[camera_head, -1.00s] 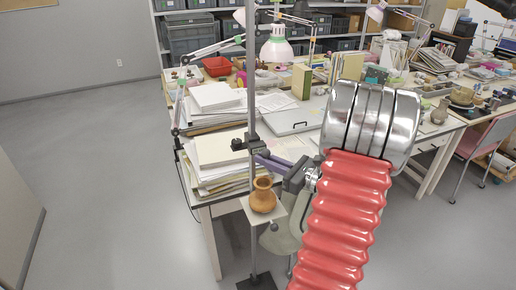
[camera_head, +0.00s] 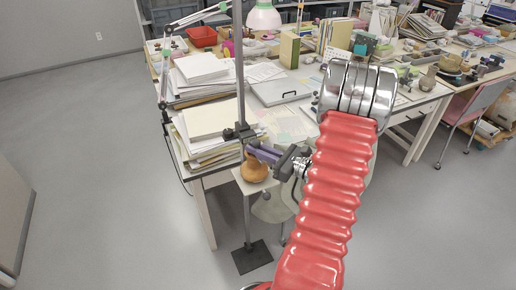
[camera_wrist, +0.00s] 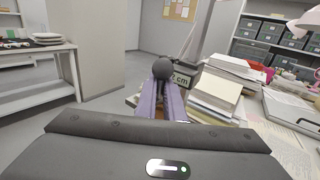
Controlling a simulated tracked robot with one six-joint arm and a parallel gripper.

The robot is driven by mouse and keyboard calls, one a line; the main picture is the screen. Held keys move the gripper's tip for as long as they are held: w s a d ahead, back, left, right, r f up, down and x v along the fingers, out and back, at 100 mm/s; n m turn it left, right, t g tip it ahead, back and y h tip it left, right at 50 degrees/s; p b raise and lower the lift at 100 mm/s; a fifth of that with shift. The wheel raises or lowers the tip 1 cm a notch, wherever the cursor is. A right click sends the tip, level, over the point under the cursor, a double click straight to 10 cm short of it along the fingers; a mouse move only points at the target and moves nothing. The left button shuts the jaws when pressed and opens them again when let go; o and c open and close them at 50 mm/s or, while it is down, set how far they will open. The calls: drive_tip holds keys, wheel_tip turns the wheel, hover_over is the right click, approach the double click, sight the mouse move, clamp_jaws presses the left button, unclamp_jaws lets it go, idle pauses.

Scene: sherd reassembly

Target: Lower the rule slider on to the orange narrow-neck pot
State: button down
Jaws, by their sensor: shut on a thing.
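The orange narrow-neck pot (camera_head: 254,172) stands upright on a small pale platform (camera_head: 242,184) beside a tall vertical rod. The dark rule slider (camera_head: 240,132) is on that rod, above the platform; in the wrist view its black knob and its block marked "cm" (camera_wrist: 185,78) show. My gripper (camera_head: 256,151) has purple fingers, also seen in the wrist view (camera_wrist: 160,98), and is shut on the slider. The fingers cross in front of the pot's top, hiding its neck and mouth. I cannot tell whether the slider touches the pot.
The rod (camera_head: 240,70) rises from a dark base plate (camera_head: 251,257) on the floor. Behind it, a white table holds paper stacks (camera_head: 208,120) and a grey flat case (camera_head: 280,90). A stool (camera_head: 270,208) stands below. The floor at left is clear.

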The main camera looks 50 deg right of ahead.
drive_tip(key=c, duration=1.8)
unclamp_jaws()
drive_tip(key=shift+s, duration=0.1)
drive_tip(key=shift+o, duration=0.2)
drive_tip(key=v, duration=1.3)
drive_tip(key=shift+s, duration=0.4)
drive_tip(key=shift+d, duration=0.1)
